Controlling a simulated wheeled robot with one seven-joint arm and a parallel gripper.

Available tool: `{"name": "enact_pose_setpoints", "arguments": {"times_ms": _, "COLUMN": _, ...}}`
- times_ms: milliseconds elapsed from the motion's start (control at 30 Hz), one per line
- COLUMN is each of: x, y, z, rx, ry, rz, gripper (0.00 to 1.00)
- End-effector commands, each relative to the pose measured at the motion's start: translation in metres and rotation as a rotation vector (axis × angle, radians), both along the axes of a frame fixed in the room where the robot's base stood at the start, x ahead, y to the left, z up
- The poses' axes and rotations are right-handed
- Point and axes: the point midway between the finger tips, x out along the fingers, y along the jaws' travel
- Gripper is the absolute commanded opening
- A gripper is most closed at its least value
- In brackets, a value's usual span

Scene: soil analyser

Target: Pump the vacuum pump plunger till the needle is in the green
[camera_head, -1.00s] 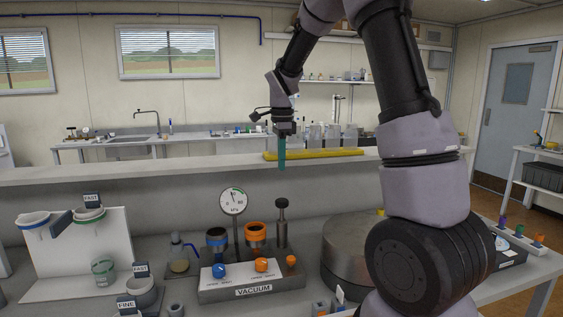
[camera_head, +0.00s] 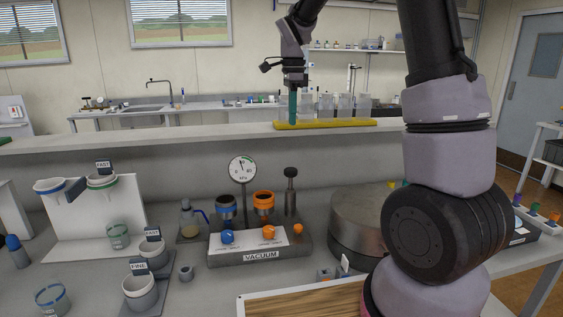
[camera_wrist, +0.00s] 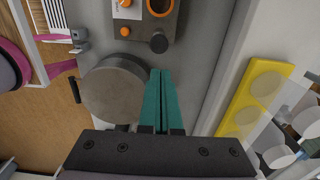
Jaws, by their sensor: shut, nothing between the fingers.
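The vacuum unit (camera_head: 262,254) is a grey box labelled VACUUM on the bench, with blue and orange knobs on its front. Its plunger (camera_head: 291,190) stands upright at the back right, a dark round knob on a rod, and shows from above in the wrist view (camera_wrist: 159,42). The round gauge (camera_head: 242,169) on a stalk has a small green zone; the needle is too small to read surely. My gripper (camera_head: 292,121) points down above and behind the plunger, apart from it. Its teal fingers (camera_wrist: 160,75) are shut and empty.
A raised shelf edge (camera_head: 190,136) with a yellow rack (camera_head: 330,125) lies behind the bench. A large grey metal drum (camera_head: 358,220) stands right of the vacuum unit. A small flask (camera_head: 190,222) and a white filter stand (camera_head: 130,210) are at the left.

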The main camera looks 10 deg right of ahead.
Motion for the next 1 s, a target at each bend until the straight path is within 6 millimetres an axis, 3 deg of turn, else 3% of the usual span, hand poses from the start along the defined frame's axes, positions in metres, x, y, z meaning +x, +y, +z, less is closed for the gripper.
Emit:
{"name": "enact_pose_setpoints", "arguments": {"times_ms": 267, "x": -0.001, "y": 0.001, "z": 0.001, "rx": -0.001, "ry": 0.002, "rz": 0.001, "gripper": 0.00}}
{"name": "enact_pose_setpoints", "arguments": {"times_ms": 467, "x": -0.001, "y": 0.001, "z": -0.014, "rx": -0.001, "ry": 0.005, "rz": 0.001, "gripper": 0.00}}
{"name": "enact_pose_setpoints", "arguments": {"times_ms": 1000, "x": -0.001, "y": 0.001, "z": -0.119, "rx": 0.000, "ry": 0.005, "rz": 0.000, "gripper": 0.00}}
